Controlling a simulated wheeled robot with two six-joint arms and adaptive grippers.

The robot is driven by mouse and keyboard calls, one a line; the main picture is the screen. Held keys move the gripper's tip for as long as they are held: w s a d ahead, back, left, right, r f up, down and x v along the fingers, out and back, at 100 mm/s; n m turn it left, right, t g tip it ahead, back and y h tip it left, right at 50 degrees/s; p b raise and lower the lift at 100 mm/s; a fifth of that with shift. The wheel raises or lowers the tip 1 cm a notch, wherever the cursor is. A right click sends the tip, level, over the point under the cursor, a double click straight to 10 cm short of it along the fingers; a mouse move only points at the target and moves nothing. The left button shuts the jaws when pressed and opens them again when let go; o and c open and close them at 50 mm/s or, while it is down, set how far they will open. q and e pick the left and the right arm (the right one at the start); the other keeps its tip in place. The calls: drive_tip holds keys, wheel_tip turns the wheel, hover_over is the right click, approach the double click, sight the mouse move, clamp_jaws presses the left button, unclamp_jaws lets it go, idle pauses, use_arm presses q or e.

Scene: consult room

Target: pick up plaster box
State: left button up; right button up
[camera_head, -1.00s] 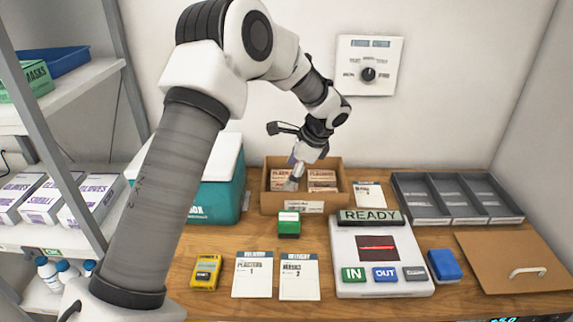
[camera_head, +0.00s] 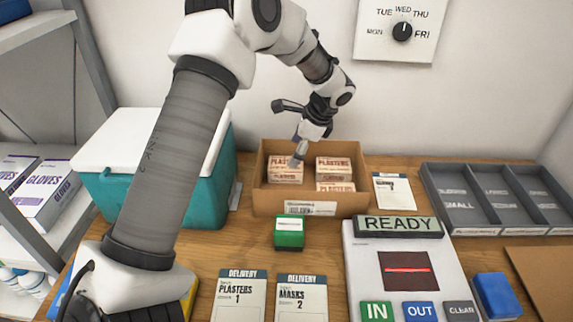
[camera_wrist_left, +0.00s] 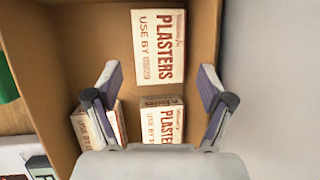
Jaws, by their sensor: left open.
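Plaster boxes, white with red-brown lettering, lie in an open cardboard carton (camera_head: 268,203) at the back of the table. One box (camera_head: 285,178) is on the left of the carton, others (camera_head: 334,163) on the right. In the left wrist view, one box (camera_wrist_left: 158,47) lies beyond the fingertips, another (camera_wrist_left: 162,122) shows between the fingers, and a tilted one (camera_wrist_left: 104,127) is partly hidden by the left finger. My left gripper (camera_head: 297,160) is open and points down over the carton; it also shows in the wrist view (camera_wrist_left: 158,78), with nothing held. My right gripper is out of view.
A green block (camera_head: 289,233) stands in front of the carton. A READY panel (camera_head: 400,225) with a scanner, delivery cards (camera_head: 240,296), a grey divided tray (camera_head: 455,215) and a teal cooler (camera_head: 205,190) surround it. The wall is close behind.

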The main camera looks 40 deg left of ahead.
sight(286, 164)
use_arm(q)
drive_tip(key=p+x, duration=0.1)
drive_tip(key=x, duration=0.4)
drive_tip(key=shift+s, duration=0.15)
drive_tip(key=shift+a+f, duration=0.2)
drive_tip(key=shift+f, duration=0.2)
drive_tip(key=shift+f+p, duration=0.2)
drive_tip(key=shift+p, duration=0.15)
drive_tip(key=c, duration=0.8)
